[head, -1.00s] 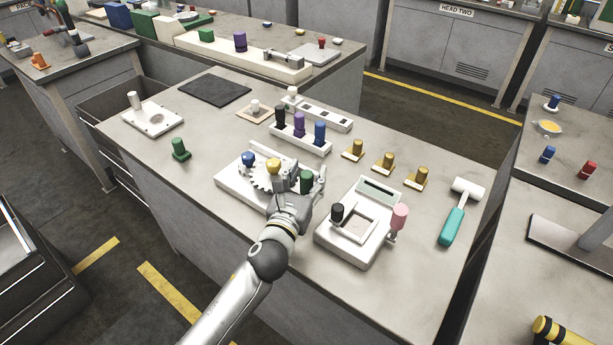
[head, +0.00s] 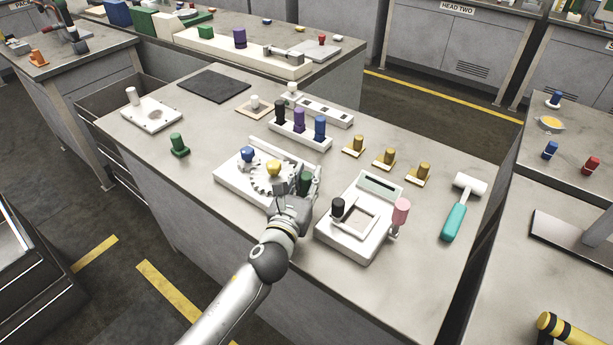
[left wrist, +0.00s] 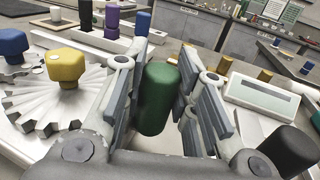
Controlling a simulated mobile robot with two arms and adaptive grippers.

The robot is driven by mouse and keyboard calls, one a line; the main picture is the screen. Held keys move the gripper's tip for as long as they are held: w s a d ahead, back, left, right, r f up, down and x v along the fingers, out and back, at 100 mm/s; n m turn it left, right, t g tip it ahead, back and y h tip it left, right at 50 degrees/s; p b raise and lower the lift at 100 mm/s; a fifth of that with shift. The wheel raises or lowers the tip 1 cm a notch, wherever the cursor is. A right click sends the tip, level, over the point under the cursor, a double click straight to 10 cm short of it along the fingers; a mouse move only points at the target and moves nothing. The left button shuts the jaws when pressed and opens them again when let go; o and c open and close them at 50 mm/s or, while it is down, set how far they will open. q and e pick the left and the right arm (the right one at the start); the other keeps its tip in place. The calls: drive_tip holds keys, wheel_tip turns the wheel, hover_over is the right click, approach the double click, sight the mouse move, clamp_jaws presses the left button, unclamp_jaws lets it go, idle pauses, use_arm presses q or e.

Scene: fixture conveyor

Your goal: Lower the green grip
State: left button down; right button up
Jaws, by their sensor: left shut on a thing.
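The green grip (head: 305,182) is a dark green upright cylinder at the right end of a white fixture (head: 230,184) on the bench. My left gripper (head: 306,190) is shut on it. In the left wrist view the green grip (left wrist: 158,98) stands between the two grey finger pads, its top showing above them. On the same fixture are a toothed white gear (head: 262,184), a yellow knob (head: 273,168) and a blue knob (head: 247,154). My right gripper is not in view.
A white device (head: 358,248) with black and pink knobs stands close on the right. Behind is a rack (head: 300,138) with black, purple and blue grips. Several brass-coloured pieces (head: 390,159) and a teal-handled mallet (head: 455,220) lie right. A separate green piece (head: 178,145) stands left.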

use_arm(q)
drive_tip(key=shift+f, duration=0.25)
drive_tip(key=c, duration=1.4)
unclamp_jaws()
drive_tip(key=shift+f, duration=0.1)
drive_tip(key=shift+o, duration=1.3)
drive_tip(key=v, duration=1.2)
